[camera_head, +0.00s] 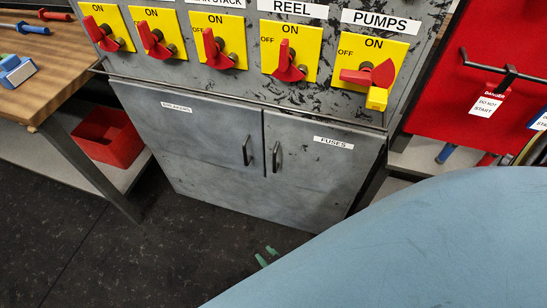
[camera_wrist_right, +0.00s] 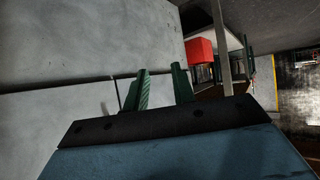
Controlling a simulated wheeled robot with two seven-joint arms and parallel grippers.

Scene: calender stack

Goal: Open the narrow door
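The narrow door (camera_head: 325,185) is the grey right-hand cabinet door, labelled FUSES, in the head view. It looks shut. Its dark upright handle (camera_head: 276,157) is near its left edge. The wider door (camera_head: 200,140), with a BREAKERS-style label, is on its left and also looks shut. My right gripper (camera_head: 268,257) shows as two small green fingertips below the doors, apart from the handle. In the right wrist view its green fingers (camera_wrist_right: 160,88) are spread with nothing between them. Grey cabinet panels lie close beyond them. My left gripper is not in view.
Above the doors is a panel of red switches (camera_head: 290,65) on yellow plates. A wooden table (camera_head: 55,80) stands at left, with a red bin (camera_head: 107,136) on a shelf below. The dark floor (camera_head: 150,250) before the cabinet is clear. My blue arm hides the lower right.

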